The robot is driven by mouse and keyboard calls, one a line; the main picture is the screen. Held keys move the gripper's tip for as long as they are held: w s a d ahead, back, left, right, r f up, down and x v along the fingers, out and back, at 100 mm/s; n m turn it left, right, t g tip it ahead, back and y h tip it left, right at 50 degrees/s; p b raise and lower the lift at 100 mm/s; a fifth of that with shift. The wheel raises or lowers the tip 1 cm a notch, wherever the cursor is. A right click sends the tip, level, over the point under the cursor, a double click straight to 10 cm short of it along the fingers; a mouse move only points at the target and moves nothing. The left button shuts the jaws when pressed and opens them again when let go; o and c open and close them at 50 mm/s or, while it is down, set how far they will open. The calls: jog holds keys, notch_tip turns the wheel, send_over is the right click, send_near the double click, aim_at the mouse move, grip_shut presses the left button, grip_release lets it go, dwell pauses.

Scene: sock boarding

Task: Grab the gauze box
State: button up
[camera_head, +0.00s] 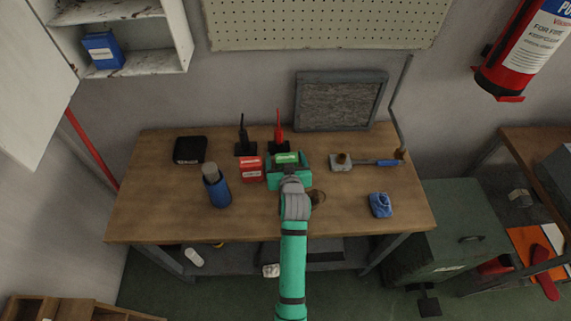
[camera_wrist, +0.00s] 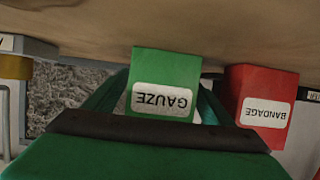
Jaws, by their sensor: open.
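The gauze box (camera_wrist: 167,80) is green with a white label reading GAUZE, upside down in the wrist view. In the head view the gauze box (camera_head: 286,158) is on the wooden table, at the far end of my teal arm. My gripper (camera_head: 287,170) is open, with its fingers on either side of the box. In the wrist view my gripper (camera_wrist: 160,105) has a teal finger showing on each side of the box. I cannot tell whether the fingers touch it. The lower part of the box is hidden by my gripper.
A red bandage box (camera_head: 251,169) stands close to the left of my gripper. A blue bottle (camera_head: 216,187) and a black case (camera_head: 190,149) are further left. Two radios, black (camera_head: 244,137) and red (camera_head: 279,133), stand behind.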

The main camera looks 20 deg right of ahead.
jog(key=c, duration=1.2)
jog(key=shift+r, duration=0.2)
